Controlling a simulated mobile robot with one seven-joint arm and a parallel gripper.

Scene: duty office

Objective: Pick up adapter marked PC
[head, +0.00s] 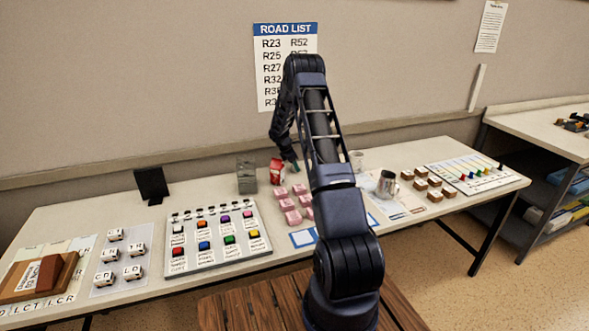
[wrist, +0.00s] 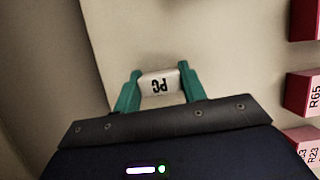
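The adapter marked PC (wrist: 160,87) is a small white block with black letters, upside down in the wrist view. My gripper (wrist: 161,84) has its two teal fingers against the adapter's left and right sides, with no clear gap, so it looks shut on it. Pale tabletop shows around the adapter; I cannot tell whether it is lifted. In the head view my gripper (head: 290,163) is low over the back of the table, beside a red carton. The adapter cannot be made out there.
Pink blocks (head: 287,204) stand in front of my gripper; some show at right in the wrist view (wrist: 305,95). The red carton (head: 277,172) and a grey block (head: 246,177) stand close by to the left. A metal jug (head: 387,184) stands to the right. The wall is close behind.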

